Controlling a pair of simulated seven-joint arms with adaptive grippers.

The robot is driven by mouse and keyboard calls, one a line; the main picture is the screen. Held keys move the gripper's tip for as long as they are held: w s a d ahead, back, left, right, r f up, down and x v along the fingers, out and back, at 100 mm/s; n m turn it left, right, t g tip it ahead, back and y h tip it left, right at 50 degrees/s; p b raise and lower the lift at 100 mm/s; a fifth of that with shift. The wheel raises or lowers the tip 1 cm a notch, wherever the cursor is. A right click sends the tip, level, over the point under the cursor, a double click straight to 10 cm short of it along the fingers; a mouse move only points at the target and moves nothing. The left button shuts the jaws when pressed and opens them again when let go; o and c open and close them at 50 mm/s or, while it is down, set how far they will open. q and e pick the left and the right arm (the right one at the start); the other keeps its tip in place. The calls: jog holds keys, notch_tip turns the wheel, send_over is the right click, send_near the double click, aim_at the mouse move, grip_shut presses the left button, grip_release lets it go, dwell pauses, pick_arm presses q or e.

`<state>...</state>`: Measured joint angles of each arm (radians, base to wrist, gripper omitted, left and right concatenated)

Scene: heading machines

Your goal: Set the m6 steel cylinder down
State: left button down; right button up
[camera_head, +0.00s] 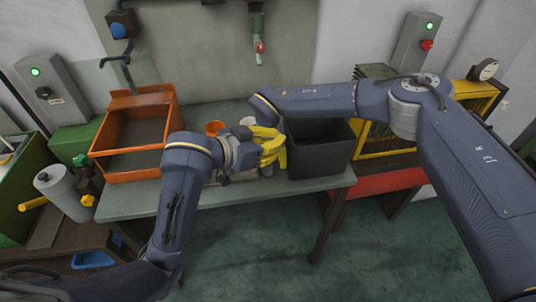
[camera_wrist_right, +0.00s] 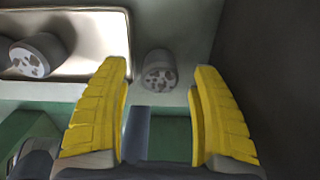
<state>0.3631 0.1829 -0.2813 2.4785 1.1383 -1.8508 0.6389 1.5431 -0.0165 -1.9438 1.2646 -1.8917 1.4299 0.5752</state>
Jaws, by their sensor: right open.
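In the right wrist view my right gripper (camera_wrist_right: 161,70) is open, with its yellow fingers on either side of a grey steel cylinder (camera_wrist_right: 158,72). The cylinder stands on the tabletop (camera_wrist_right: 180,38) with its speckled end toward the camera, and gaps show between it and both fingers. No marking is readable on it. In the head view the yellow fingers of my right gripper (camera_head: 273,158) and left gripper (camera_head: 264,134) overlap over the bench, left of the dark bin. The left gripper's opening cannot be made out. The cylinder is hidden in the head view.
Another grey cylinder (camera_wrist_right: 36,56) is on a pale tray (camera_wrist_right: 92,32) at the left. The dark bin (camera_head: 322,160) stands close on the right. An orange box (camera_head: 128,174) is at the bench's left end. The bench's front edge is close to the grippers.

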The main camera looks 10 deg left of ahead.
jog(key=shift+f, duration=0.85)
jog(key=shift+c, duration=0.4)
grip_shut()
pick_arm(q)
jog(key=c, duration=1.7)
grip_release()
